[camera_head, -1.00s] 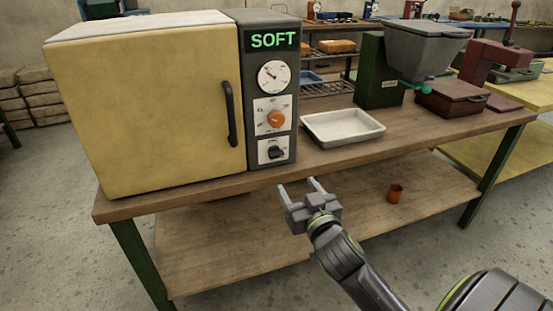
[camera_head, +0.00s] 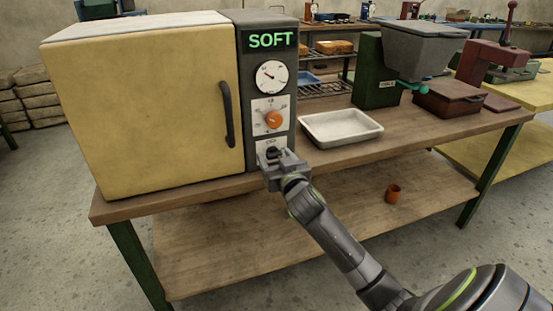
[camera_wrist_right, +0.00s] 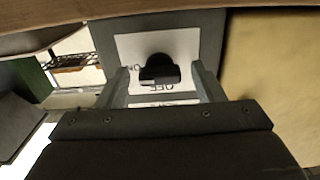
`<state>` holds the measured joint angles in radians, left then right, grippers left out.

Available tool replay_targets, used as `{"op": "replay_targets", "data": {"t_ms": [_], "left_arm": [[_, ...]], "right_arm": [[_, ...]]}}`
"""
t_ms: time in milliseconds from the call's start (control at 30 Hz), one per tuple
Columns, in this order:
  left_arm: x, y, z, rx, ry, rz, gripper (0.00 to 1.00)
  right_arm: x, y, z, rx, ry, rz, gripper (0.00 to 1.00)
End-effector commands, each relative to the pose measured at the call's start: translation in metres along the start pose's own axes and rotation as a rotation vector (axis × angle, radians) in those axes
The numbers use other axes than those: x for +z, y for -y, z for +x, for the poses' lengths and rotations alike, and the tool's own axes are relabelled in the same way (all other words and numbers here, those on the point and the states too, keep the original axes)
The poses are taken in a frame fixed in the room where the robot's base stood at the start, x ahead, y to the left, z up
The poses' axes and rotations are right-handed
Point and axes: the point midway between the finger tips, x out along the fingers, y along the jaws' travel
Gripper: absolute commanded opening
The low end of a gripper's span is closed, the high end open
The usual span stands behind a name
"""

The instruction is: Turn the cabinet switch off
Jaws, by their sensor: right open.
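The yellow cabinet (camera_head: 150,110) stands on the workbench with its door closed. Its grey control panel carries a lit green "SOFT" display (camera_head: 271,40), a dial gauge, an orange knob and, lowest, a black switch (camera_wrist_right: 158,70) on a white plate. In the head view the gripper partly hides the switch. My left gripper is not in view.
A white tray (camera_head: 340,126) sits on the bench right of the panel.

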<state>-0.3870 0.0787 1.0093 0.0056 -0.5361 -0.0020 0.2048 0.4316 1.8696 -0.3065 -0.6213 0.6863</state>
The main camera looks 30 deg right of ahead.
Motion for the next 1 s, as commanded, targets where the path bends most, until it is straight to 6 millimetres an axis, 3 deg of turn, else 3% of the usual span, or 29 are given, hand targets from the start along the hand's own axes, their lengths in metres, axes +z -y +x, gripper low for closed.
{"op": "replay_targets", "data": {"t_ms": [167,500,767,1000], "left_arm": [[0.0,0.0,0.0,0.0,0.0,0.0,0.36],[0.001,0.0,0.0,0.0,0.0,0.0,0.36],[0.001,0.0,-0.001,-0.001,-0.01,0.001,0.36],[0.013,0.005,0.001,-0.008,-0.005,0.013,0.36]], "right_arm": [[0.0,0.0,0.0,0.0,0.0,0.0,0.62],[0.0,0.0,0.0,0.0,0.0,0.0,0.17],[-0.001,0.0,0.0,0.0,0.0,-0.019,0.17],[-0.002,0.0,0.0,0.001,0.002,-0.11,0.17]]}}
